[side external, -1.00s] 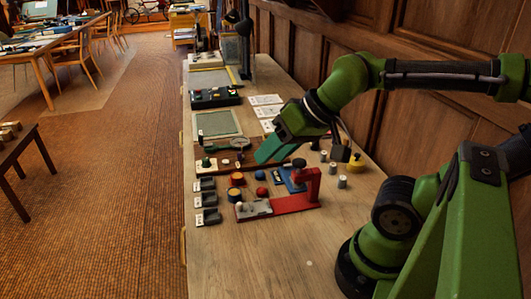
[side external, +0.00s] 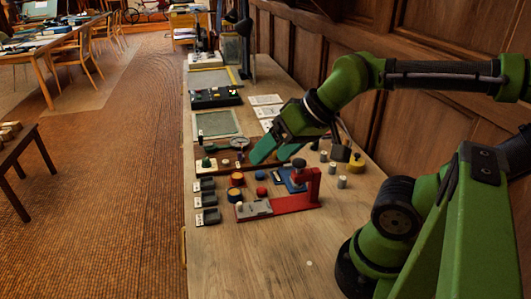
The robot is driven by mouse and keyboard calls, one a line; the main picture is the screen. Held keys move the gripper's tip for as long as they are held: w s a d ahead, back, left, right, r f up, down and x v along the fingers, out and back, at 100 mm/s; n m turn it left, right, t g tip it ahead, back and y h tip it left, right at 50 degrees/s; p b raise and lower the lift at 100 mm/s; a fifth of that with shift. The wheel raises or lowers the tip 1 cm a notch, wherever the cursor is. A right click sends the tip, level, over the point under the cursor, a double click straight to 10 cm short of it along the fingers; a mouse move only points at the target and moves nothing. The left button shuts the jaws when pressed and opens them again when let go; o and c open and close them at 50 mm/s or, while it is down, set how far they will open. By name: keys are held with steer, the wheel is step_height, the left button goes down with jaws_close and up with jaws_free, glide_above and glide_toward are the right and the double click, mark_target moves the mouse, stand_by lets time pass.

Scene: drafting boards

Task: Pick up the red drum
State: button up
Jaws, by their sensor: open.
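A red-orange drum (side external: 237,180) stands behind a drum with an orange top and blue side (side external: 236,194). At this size I cannot tell for certain which is the red drum. My gripper (side external: 270,156) is above the bench, behind and right of these pieces, tilted down to the left. Its teal fingers are apart, with nothing seen between them.
A red fixture (side external: 296,204) with an upright post stands close in front of the drums. A blue plate (side external: 293,184) lies beside it. Dark trays (side external: 207,200) line the left bench edge. Grey cylinders (side external: 342,182) and a yellow piece (side external: 356,163) stand right. The front bench is mostly clear.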

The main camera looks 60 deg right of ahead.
steer(key=m+g+h, duration=0.2)
steer(key=g, duration=0.5)
glide_above(237, 176)
step_height(237, 176, down, 18)
steer(key=shift+w+r, duration=0.1)
steer(key=shift+f, duration=2.75)
steer(key=shift+c, duration=0.5)
steer(key=shift+r, duration=0.1)
steer(key=c, duration=1)
steer(key=shift+d, duration=0.1)
steer(key=shift+c, duration=0.2)
